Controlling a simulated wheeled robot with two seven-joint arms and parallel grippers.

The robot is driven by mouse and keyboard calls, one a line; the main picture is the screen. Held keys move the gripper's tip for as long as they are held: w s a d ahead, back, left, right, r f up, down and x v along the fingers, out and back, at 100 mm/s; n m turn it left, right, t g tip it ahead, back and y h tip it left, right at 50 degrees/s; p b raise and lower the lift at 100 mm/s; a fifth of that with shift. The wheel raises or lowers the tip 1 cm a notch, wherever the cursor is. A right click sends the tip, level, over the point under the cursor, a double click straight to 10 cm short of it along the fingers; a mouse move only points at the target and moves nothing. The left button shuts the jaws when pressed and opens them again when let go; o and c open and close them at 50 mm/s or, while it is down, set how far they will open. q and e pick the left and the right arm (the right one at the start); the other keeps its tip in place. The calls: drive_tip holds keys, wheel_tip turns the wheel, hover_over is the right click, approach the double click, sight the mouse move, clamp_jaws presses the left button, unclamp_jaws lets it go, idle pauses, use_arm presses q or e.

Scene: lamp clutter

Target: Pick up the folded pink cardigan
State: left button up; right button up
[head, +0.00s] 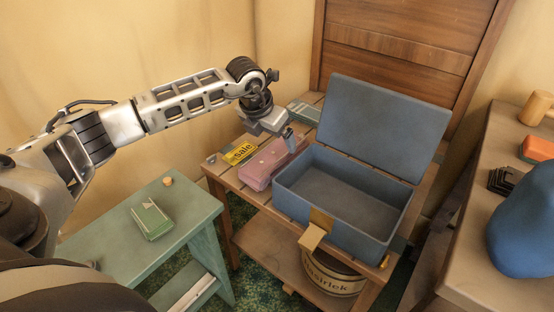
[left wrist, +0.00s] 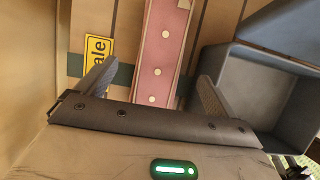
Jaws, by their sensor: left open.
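The folded pink cardigan (head: 262,170) lies on the wooden table, a narrow bundle against the left side of the open blue box. In the left wrist view the cardigan (left wrist: 161,50) runs lengthwise between my two fingers, with a row of pale buttons along it. My left gripper (head: 289,140) is open and empty at the far end of the cardigan, pointing down. In the left wrist view its fingers (left wrist: 156,72) stand apart, one on each side of the cardigan. I cannot tell how far above it they are. My right gripper is not in view.
The blue box (head: 345,226), lid raised, stands close on the cardigan's right. A yellow sale card (head: 240,153) lies on its left. A green stool (head: 110,225) with a small green box (head: 151,220) is at left. A drum (head: 333,277) sits on the lower shelf.

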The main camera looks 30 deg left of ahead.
sight(277, 149)
use_arm(q)
drive_tip(key=b+x, duration=0.1)
drive_tip(key=x, duration=0.5)
drive_tip(key=shift+w+f, duration=0.1)
drive_tip(key=shift+f, duration=0.2)
drive_tip(key=c, duration=1.2)
